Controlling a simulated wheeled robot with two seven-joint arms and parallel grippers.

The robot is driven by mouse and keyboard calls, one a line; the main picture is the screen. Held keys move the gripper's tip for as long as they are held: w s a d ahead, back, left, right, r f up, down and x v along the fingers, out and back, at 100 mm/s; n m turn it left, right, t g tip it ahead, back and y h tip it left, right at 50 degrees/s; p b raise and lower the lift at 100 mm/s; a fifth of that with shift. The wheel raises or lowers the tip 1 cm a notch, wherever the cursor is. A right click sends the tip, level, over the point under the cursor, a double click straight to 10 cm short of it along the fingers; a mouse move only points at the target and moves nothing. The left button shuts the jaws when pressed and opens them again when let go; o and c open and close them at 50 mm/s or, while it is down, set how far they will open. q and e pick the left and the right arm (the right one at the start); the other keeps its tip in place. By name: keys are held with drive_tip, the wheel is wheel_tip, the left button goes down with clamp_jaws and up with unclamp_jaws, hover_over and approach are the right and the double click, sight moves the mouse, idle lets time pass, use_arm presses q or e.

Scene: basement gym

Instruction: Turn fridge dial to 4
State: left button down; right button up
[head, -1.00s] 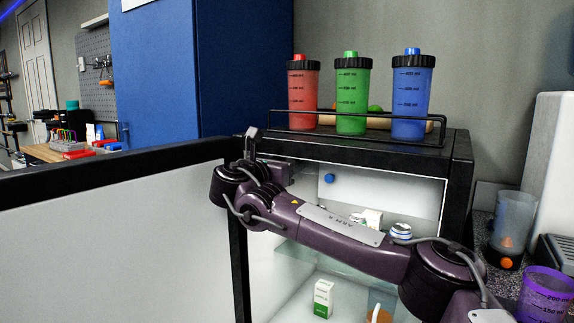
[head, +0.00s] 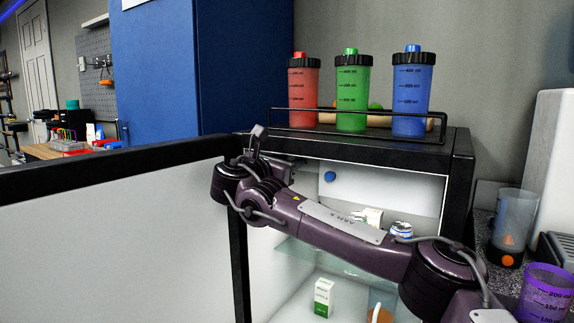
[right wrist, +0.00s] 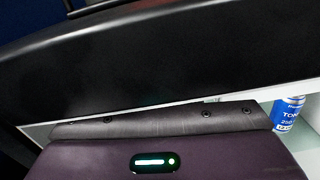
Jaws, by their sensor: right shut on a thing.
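The small fridge (head: 455,190) stands with its door (head: 110,230) swung wide to the left. A small round blue knob (head: 330,176) shows on the white panel inside, near the top; no numbers can be read, and I cannot tell if it is the dial. My right arm reaches across the opening from the right. My right gripper (head: 276,168) is at the upper left of the opening, apart from the blue knob and left of it. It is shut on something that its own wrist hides. The right wrist view shows no fingertips. My left gripper is not in view.
Red, green and blue shaker bottles (head: 352,95) stand in a black rail on the fridge. A small green-and-white box (head: 324,297) stands inside. A blue can (right wrist: 288,113) shows in the right wrist view. Cups crowd the counter at right. A black frame edge (right wrist: 150,60) is close to the wrist.

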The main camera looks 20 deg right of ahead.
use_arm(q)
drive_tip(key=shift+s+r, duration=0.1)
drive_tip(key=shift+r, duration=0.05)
use_arm(e)
drive_tip(key=o, duration=0.9)
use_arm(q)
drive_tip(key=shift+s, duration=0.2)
use_arm(e)
drive_tip(key=shift+o, duration=0.3)
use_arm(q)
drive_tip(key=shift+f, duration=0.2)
use_arm(e)
drive_tip(key=shift+a, duration=0.1)
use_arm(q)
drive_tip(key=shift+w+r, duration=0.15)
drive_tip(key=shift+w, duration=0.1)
use_arm(e)
drive_tip(key=v, duration=0.7)
drive_tip(key=shift+s+a, duration=0.25)
drive_tip(key=shift+s, duration=0.05)
